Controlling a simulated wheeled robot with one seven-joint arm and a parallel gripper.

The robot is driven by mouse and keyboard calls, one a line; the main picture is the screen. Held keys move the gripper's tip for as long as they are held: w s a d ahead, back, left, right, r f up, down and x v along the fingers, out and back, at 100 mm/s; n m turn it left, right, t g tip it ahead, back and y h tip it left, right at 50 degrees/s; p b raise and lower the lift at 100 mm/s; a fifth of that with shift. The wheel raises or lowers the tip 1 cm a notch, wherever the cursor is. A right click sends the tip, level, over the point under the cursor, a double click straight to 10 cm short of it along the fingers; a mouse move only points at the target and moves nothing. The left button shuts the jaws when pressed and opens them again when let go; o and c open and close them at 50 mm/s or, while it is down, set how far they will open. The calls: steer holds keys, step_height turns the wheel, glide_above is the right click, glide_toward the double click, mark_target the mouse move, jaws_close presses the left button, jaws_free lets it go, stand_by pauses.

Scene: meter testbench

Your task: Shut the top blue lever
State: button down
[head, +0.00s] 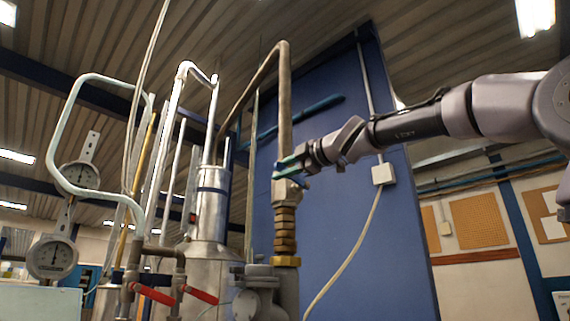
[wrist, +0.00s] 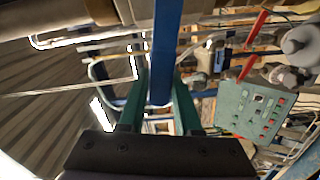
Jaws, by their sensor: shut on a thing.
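The top blue lever (wrist: 166,45) runs down between the two green fingers of my gripper (wrist: 160,92) in the wrist view. In the head view my gripper (head: 288,167) is at the valve on the upright pipe, above the brass fitting. Only small blue bits of the lever show there, and the fingers hide much of the rest. My gripper is shut on the lever. The lever's exact angle to the pipe is hard to tell.
The upright pipe (head: 285,110) bends over at its top, in front of a blue panel (head: 345,220). Two red levers (head: 200,295) sit low on the left near dial gauges (head: 52,257). A green control box (wrist: 255,108) shows in the wrist view.

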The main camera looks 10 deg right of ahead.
steer(key=shift+a+f+n, duration=0.15)
steer(key=shift+f+n, duration=1.05)
steer(key=shift+n, duration=0.1)
steer(key=c, duration=0.6)
jaws_free()
steer(key=shift+s, duration=0.1)
steer(key=v, duration=1)
steer(key=shift+s+d, duration=0.25)
steer(key=shift+d, duration=0.05)
